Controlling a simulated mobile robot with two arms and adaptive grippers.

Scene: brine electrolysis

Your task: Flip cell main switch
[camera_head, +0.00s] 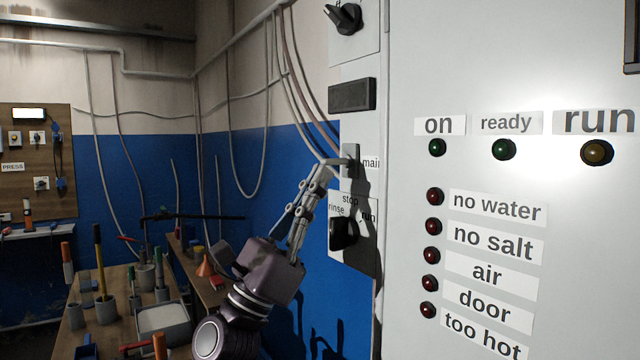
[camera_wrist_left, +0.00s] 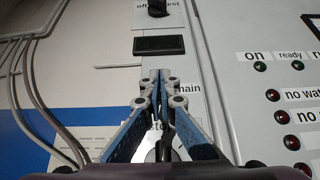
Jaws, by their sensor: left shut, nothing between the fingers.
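The main switch (camera_head: 353,160) sits on the narrow side panel of the grey cabinet, next to a label that reads "main". My left gripper (camera_head: 343,163) is shut and empty, its fingertips at the switch, touching it or very close. In the left wrist view the closed fingertips (camera_wrist_left: 160,75) point up the panel beside the "main" label (camera_wrist_left: 188,88) and hide the switch. Which way the switch is set cannot be made out. My right gripper is not in view.
Below the switch is a black rinse/stop/run knob (camera_head: 342,232); above are a dark display (camera_head: 352,95) and another black knob (camera_head: 345,17). The cabinet front has unlit-looking lamps (camera_head: 437,147). Cables hang on the wall. A cluttered bench (camera_head: 75,345) stands at lower left.

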